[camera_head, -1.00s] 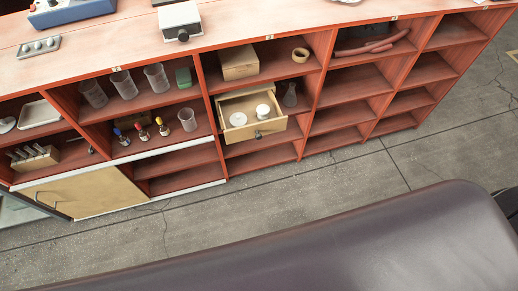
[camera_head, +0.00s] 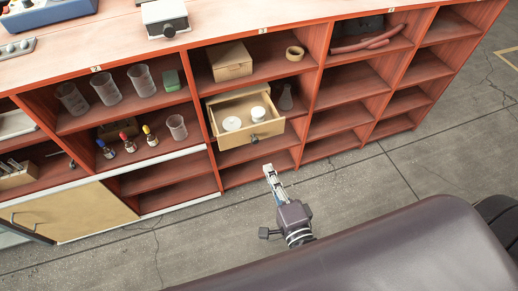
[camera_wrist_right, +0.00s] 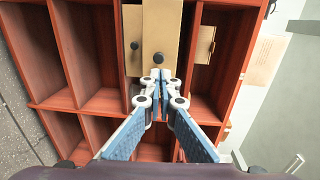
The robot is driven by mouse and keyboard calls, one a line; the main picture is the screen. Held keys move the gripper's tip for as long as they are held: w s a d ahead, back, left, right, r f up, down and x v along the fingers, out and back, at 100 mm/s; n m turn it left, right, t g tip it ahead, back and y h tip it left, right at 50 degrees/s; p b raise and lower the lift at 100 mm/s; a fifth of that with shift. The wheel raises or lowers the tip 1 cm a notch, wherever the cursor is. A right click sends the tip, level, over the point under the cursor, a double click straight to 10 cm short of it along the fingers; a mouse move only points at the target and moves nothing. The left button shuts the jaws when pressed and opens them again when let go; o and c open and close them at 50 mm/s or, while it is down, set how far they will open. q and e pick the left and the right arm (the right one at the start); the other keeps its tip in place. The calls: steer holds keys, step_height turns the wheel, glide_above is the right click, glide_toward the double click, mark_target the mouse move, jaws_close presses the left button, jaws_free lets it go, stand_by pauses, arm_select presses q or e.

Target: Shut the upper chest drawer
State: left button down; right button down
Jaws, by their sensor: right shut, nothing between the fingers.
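The open upper drawer (camera_head: 275,127) is pale wood with a dark round knob (camera_head: 254,139). It juts out of the shelf unit and holds two white round items (camera_head: 232,123). In the right wrist view its front (camera_wrist_right: 163,28) and knob (camera_wrist_right: 158,57) lie just beyond my fingertips. A second, lower front (camera_wrist_right: 131,22) with a dark knob sits beside it there, set further back. My right gripper (camera_head: 268,168) is shut and empty, in front of and below the drawer in the head view. Its closed fingers (camera_wrist_right: 158,88) appear apart from the knob. My left gripper is not in view.
The red-brown shelf unit (camera_head: 325,60) holds a wooden box (camera_head: 230,62), a tape roll (camera_head: 294,53), beakers (camera_head: 106,88) and small coloured bottles (camera_head: 127,141).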

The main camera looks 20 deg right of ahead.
mark_target(256, 142)
steer(key=w, duration=0.7)
steer(key=shift+w+a+f, duration=0.15)
steer(key=shift+w+f, duration=0.15)
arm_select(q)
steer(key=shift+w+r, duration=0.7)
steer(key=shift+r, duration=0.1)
arm_select(e)
steer(key=shift+w, duration=0.65)
